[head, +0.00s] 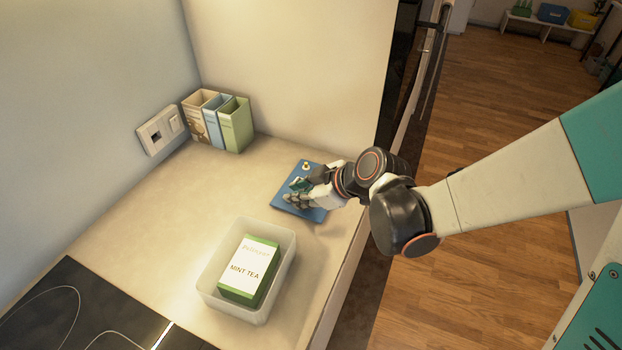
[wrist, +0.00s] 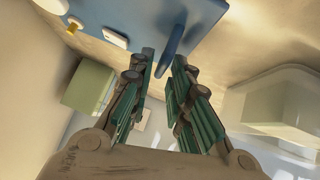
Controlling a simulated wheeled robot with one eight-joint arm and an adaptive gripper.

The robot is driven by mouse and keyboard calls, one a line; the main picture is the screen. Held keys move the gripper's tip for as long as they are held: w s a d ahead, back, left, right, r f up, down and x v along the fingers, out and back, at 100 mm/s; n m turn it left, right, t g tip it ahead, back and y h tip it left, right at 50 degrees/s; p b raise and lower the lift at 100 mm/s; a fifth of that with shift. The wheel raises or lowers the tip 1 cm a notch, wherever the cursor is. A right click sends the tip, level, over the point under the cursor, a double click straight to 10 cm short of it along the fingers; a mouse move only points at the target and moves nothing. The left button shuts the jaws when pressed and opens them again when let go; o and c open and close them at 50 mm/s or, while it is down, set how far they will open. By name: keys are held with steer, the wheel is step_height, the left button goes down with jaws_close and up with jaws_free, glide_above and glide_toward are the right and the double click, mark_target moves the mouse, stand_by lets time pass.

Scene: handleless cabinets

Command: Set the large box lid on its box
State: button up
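The lid appears to be a flat blue panel (head: 314,214) on the counter near its right edge. In the wrist view the blue panel (wrist: 215,14) has a raised blue bar-like handle (wrist: 172,40). The box appears to be an open translucent container (head: 216,268), nearer the camera, with a green and white mint tea pack (head: 250,268) inside. It also shows in the wrist view (wrist: 275,105). My gripper (head: 297,190) is over the panel. In the wrist view its fingers (wrist: 164,58) are apart, with the handle between their tips. Contact is not clear.
Several upright holders (head: 235,125) stand in the back corner, beside a wall socket (head: 160,131). A small yellowish item (head: 306,166) is on the panel's far end. A black hob (head: 70,310) is at front left. The counter's middle is clear.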

steer(key=shift+w+a+f, duration=0.25)
steer(key=shift+a+f, duration=0.1)
steer(key=shift+f, duration=0.1)
jaws_close()
steer(key=shift+r, duration=0.15)
